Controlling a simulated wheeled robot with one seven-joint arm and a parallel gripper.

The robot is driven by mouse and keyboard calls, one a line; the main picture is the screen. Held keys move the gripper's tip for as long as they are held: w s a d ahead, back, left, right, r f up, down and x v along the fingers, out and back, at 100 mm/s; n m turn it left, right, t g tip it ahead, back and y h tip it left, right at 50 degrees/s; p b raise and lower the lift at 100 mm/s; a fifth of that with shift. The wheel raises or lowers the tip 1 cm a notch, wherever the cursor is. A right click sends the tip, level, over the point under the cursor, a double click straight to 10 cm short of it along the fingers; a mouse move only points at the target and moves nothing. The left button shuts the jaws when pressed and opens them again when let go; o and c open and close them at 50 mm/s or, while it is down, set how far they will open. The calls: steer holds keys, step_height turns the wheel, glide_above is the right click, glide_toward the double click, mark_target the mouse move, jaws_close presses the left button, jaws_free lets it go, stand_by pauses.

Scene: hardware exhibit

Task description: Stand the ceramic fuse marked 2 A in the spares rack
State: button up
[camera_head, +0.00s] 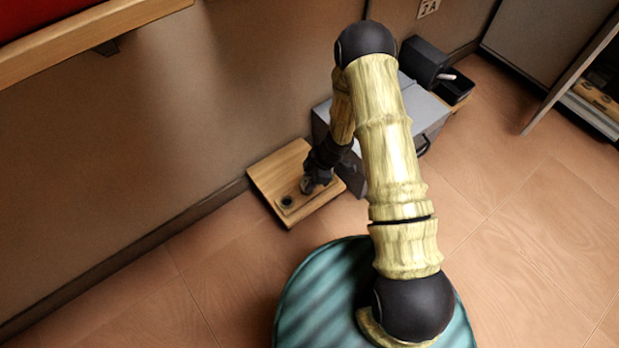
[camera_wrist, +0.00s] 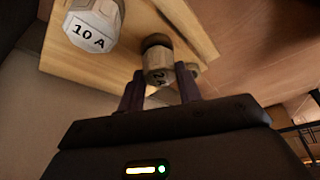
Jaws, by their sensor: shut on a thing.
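In the wrist view, the pale ceramic fuse marked 2 A (camera_wrist: 158,77) is between the two fingertips of my gripper (camera_wrist: 160,88), which is shut on it. Its label appears turned and partly shaded; its dark far end meets or overlaps the wooden board (camera_wrist: 60,58), and I cannot tell whether it touches. A larger white fuse marked 10 A (camera_wrist: 92,28) is at upper left, apart from the fingers. In the head view, my gripper (camera_head: 311,183) is low over the wooden board (camera_head: 270,172). I cannot surely identify the spares rack.
A grey box (camera_head: 428,118) stands right of the board, with a black unit (camera_head: 422,62) and a small black bin (camera_head: 458,87) behind. A sign reading 2 A (camera_head: 428,8) is on the wall. An open cabinet (camera_head: 590,118) is at far right. Floor in front is clear.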

steer(key=shift+f, duration=0.25)
stand_by(0.3)
steer(key=o, duration=1.5)
steer(key=shift+o, duration=0.2)
steer(key=shift+r, duration=0.15)
steer(key=shift+r+p, duration=3.4)
steer(key=shift+p, duration=1)
